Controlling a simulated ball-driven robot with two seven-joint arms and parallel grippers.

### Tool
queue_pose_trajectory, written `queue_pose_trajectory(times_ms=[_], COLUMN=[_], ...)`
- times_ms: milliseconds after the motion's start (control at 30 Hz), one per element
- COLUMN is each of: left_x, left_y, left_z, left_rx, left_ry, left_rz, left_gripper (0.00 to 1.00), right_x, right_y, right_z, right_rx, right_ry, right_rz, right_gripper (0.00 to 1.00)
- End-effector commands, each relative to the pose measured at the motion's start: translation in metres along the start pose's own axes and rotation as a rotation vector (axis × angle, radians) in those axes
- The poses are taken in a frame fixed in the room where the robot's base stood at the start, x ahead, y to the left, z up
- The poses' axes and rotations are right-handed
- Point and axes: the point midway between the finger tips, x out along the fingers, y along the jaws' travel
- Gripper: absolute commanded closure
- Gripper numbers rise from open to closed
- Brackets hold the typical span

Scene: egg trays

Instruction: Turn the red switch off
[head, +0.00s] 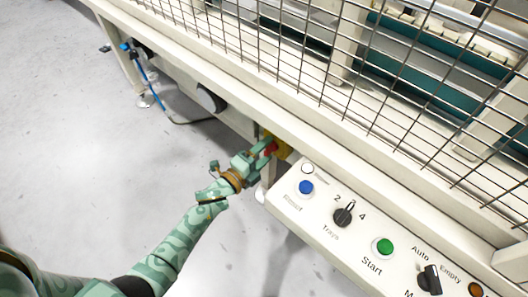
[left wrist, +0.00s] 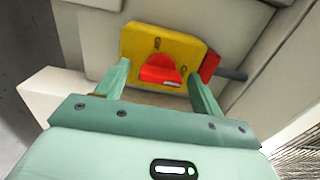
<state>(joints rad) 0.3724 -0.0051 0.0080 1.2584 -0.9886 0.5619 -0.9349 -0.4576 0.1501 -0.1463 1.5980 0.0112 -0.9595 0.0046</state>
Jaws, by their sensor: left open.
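The red switch (left wrist: 160,72) is a red rotary handle on a yellow plate (left wrist: 190,45), mounted on the pale machine frame. In the head view the switch (head: 269,149) shows small beside the yellow plate (head: 283,148), partly hidden by my gripper. My left gripper (head: 262,152) is in front of the plate. In the left wrist view its two green fingers (left wrist: 158,82) are open, one on each side of the red handle. The handle lies between them with gaps on both sides. I cannot tell whether the fingertips touch the plate. My right gripper is not in view.
A control panel (head: 330,240) with a blue button (head: 306,187), a black selector knob (head: 343,216) and a green button (head: 385,246) juts out right of my gripper. Wire mesh (head: 300,60) stands above the frame. The grey floor (head: 90,150) at left is clear.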

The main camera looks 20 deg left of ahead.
Motion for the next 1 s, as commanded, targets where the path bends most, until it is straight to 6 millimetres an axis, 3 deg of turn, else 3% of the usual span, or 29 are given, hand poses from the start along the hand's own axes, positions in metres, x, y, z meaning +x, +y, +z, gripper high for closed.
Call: queue_pose_trajectory(times_ms=[133,300,667,1000], left_x=[0.000,0.000,-0.001,0.000], left_y=[0.000,0.000,-0.001,-0.002], left_z=[0.000,0.000,0.000,0.000], left_rx=[0.000,0.000,-0.036,-0.259], left_ry=[0.000,0.000,0.000,0.000], left_rz=[0.000,0.000,0.000,0.000], left_gripper=[0.33,0.78,0.77,0.77], right_x=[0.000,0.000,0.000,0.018], right_y=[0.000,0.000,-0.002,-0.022], right_z=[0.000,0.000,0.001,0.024], right_rx=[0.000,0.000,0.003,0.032], right_ry=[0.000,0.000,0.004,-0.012], right_rz=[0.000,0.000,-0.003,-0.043], right_gripper=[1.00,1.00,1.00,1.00])
